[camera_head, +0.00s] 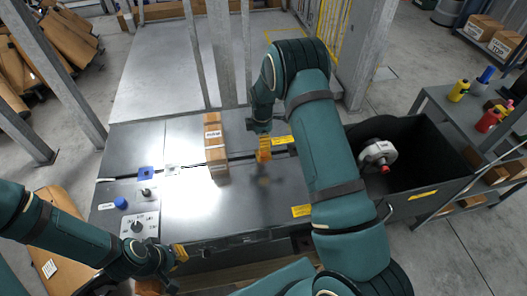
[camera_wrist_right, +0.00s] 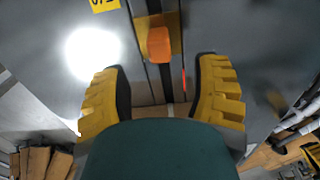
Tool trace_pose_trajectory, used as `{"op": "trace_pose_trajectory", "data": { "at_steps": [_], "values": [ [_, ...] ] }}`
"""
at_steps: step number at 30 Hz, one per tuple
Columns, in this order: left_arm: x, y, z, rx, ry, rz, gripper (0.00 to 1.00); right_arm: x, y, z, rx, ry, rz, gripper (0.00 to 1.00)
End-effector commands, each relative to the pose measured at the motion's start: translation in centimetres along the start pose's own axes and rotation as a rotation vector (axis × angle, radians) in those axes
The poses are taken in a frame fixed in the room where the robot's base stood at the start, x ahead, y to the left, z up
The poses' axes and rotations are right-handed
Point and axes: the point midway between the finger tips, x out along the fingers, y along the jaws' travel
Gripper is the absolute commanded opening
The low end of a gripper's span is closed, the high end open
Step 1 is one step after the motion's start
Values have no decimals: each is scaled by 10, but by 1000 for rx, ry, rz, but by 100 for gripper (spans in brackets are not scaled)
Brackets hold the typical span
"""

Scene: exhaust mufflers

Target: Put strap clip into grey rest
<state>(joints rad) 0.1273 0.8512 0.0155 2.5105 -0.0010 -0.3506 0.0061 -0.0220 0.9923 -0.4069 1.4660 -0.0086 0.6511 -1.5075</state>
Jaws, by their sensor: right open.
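My right gripper (camera_head: 263,150) points down over the metal table, right of the cardboard box. In the right wrist view it (camera_wrist_right: 163,95) is open, with its yellow fingers wide apart and nothing between them. A small orange block (camera_wrist_right: 158,42), possibly the strap clip, lies beyond the fingertips on a dark strip along a groove. I cannot make it out in the head view, where the gripper covers that spot. A small pale grey piece (camera_head: 172,170) by the groove may be the grey rest; I cannot be sure. My left gripper (camera_head: 178,255) is at the table's front edge, its opening unclear.
A tall cardboard box (camera_head: 215,148) stands on the table, left of my right gripper. A control panel (camera_head: 139,224) with knobs is at the table's left. A dark bin (camera_head: 405,145) holding a round white part (camera_head: 378,152) is at the right. The table's middle front is clear.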

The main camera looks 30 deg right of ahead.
Motion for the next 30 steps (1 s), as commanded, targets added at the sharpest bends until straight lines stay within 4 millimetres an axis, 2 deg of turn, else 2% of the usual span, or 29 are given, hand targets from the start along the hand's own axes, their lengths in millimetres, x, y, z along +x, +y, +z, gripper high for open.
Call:
{"op": "trace_pose_trajectory", "data": {
  "at_steps": [7, 17, 28, 30],
  "values": [
    [2, -1, 0, 0, -1, 0, 0, 8, 0, 1, -1, -1, -2, 62],
    [8, -3, 2, 2, -5, 1, 0, 50, 0, 5, 0, 0, -2, 62],
    [8, -3, 2, 2, -5, 1, 0, 52, 0, 5, 0, 0, 0, 64],
    [8, -3, 2, 2, -5, 1, 0, 52, 0, 5, 0, 0, 0, 39]
  ]
}}
